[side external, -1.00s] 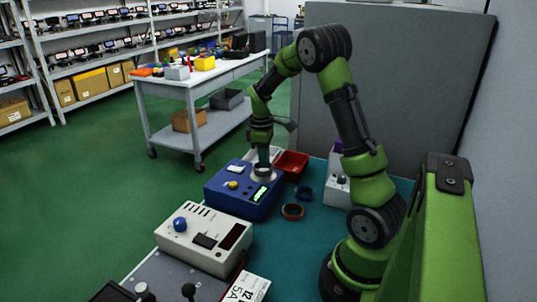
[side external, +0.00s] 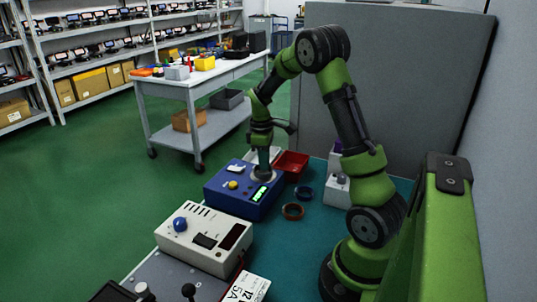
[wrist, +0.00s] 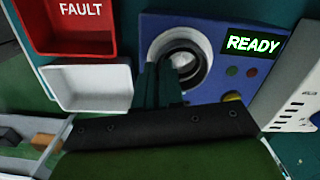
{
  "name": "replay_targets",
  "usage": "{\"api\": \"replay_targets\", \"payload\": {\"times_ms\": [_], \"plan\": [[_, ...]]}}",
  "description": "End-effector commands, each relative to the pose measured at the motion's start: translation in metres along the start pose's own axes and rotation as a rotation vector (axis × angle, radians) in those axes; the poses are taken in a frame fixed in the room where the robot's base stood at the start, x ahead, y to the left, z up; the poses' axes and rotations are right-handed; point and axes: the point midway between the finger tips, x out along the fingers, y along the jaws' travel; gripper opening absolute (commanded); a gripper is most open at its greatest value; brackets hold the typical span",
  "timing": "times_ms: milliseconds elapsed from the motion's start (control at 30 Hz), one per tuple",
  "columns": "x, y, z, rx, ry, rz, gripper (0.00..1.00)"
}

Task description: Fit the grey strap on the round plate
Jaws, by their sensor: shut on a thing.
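The round plate (wrist: 163,38) is a pale disc on top of the blue tester box (side external: 225,198). The grey strap (wrist: 205,66) is a dark ring, seen in the wrist view lying over the plate, with the plate's pale rim showing outside it. My gripper (wrist: 166,78) points down at the plate and is shut on the near-left side of the strap. In the side view my gripper (side external: 262,160) is low over the plate. The fingers hide part of the strap, and I cannot tell whether it sits flat.
The blue box has a lit READY display (wrist: 253,44). A red FAULT bin (wrist: 72,25) and a white bin (wrist: 90,87) stand beside it. A cream tester (side external: 205,238) stands nearer.

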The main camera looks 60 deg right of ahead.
Motion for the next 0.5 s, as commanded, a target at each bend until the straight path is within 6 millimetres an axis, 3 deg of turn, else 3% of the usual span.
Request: {"api": "replay_targets", "payload": {"times_ms": [333,400,500], "plan": [[0.0009,-0.0001,0.0000,0.000,0.000,0.000,0.00],[0.0009,-0.0001,-0.0001,0.000,0.000,0.000,0.15],[0.0009,-0.0001,-0.0001,0.000,0.000,0.000,0.31]]}}
